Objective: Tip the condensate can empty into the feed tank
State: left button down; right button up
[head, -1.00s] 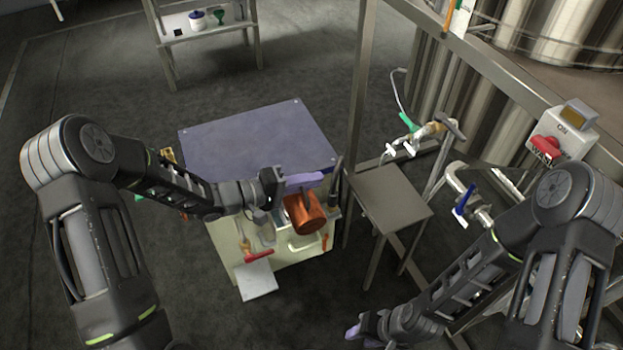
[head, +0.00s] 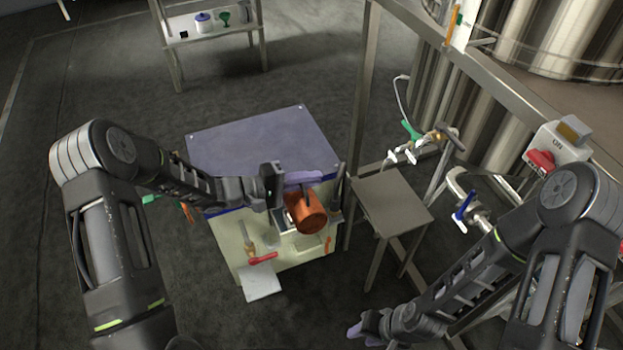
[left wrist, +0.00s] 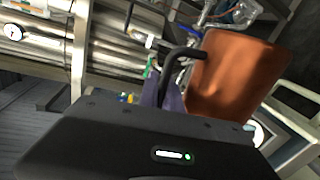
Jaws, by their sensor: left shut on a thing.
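A copper-orange can (head: 307,212) hangs tilted in my left gripper (head: 299,180), over the front part of a cream box-shaped tank (head: 235,237), which I take for the feed tank. The left gripper is shut on the can's dark handle. In the left wrist view, the can (left wrist: 237,75) fills the upper right, and its handle (left wrist: 183,52) meets the purple fingers (left wrist: 172,96). The can's mouth and contents cannot be made out. A pale-rimmed opening (head: 286,238) shows partly below the can. My right gripper (head: 357,331) is low at the bottom middle, away from the can; its jaws are unclear.
A purple-grey top (head: 255,143) covers the tank's rear. A red-handled valve (head: 262,259) and a pale plate (head: 262,283) are at its front. A small metal stand (head: 392,205) and an upright post (head: 362,120) stand close on the right. Floor on the left is open.

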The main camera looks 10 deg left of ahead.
pick_arm(q)
jog(key=shift+w+a+r+n+g+p, duration=0.15)
jog(key=shift+w+a+n+p, duration=0.1)
jog(key=shift+w+n+p, duration=0.2)
jog(key=shift+w+a+r+n+g+p, duration=0.15)
jog(key=shift+w+a+n+p, duration=0.15)
jog(key=shift+w+n, duration=0.15)
jog(key=shift+w+a+r+n+h, duration=0.15)
jog(key=shift+w+a+n+h, duration=0.15)
jog(key=shift+w+n, duration=0.15)
dwell(1.8)
